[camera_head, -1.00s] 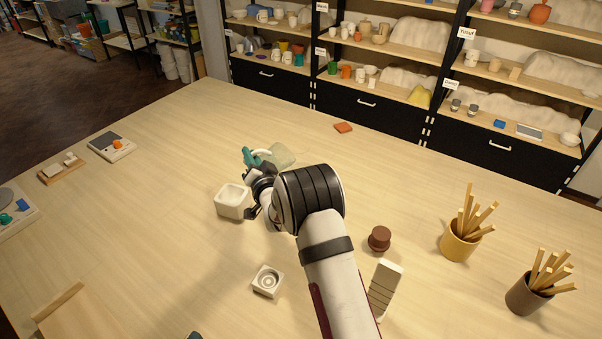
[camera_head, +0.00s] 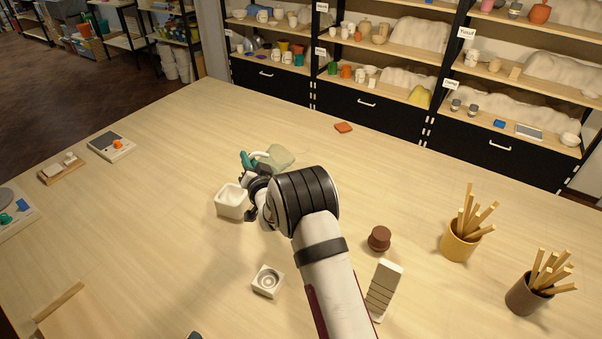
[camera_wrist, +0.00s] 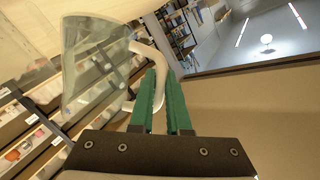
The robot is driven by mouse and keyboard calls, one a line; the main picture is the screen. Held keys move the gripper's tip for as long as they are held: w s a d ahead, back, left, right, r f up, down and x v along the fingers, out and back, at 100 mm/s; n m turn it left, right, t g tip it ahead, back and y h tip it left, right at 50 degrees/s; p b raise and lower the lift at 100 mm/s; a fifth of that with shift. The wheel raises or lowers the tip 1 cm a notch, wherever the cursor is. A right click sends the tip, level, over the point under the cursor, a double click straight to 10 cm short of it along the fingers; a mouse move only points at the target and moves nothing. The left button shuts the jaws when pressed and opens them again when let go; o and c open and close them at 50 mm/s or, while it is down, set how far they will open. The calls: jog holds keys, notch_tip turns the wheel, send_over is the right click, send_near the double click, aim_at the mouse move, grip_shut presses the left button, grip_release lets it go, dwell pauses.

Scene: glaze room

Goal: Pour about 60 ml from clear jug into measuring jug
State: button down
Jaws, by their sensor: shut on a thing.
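The clear jug (camera_head: 279,157) is a pale, see-through vessel beyond my wrist, partly hidden by it in the head view. In the wrist view the jug (camera_wrist: 92,62) shows large at upper left, with its white handle (camera_wrist: 148,72). My gripper (camera_wrist: 167,78), with green fingers, is shut on this handle; it also shows in the head view (camera_head: 247,161). The jug looks tilted and held off the table; its liquid level cannot be made out. A white squarish open vessel (camera_head: 231,202) stands just left of my wrist. I cannot tell whether it is the measuring jug.
A small white block with a round recess (camera_head: 267,282) and a brown spool-shaped thing (camera_head: 379,239) stand near my arm. A yellow cup of sticks (camera_head: 459,241) and a dark one (camera_head: 527,294) are at right. The table left of the white vessel is largely clear.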

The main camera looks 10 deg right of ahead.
jog(key=f, duration=0.1)
jog(key=a+f+n, duration=0.1)
jog(key=f, duration=0.1)
jog(key=shift+w+a+g, duration=0.35)
jog(key=shift+w+g, duration=0.05)
jog(key=shift+w+a+f+n+g+h, duration=0.1)
jog(key=shift+w+a+n+g+h, duration=0.2)
jog(key=shift+a+n, duration=0.2)
jog(key=shift+w+a+f+n+g+h, duration=0.1)
jog(key=shift+w+a+n+h, duration=0.1)
jog(key=shift+a+n+h, duration=0.25)
jog(key=shift+w+a+f+n+g+h, duration=0.2)
jog(key=shift+w+a+n+g+h, duration=0.15)
jog(key=shift+a+n, duration=0.3)
jog(key=shift+w+a+f+n+g+h, duration=0.2)
jog(key=shift+a+n+g+h, duration=0.2)
jog(key=shift+a+n, duration=0.15)
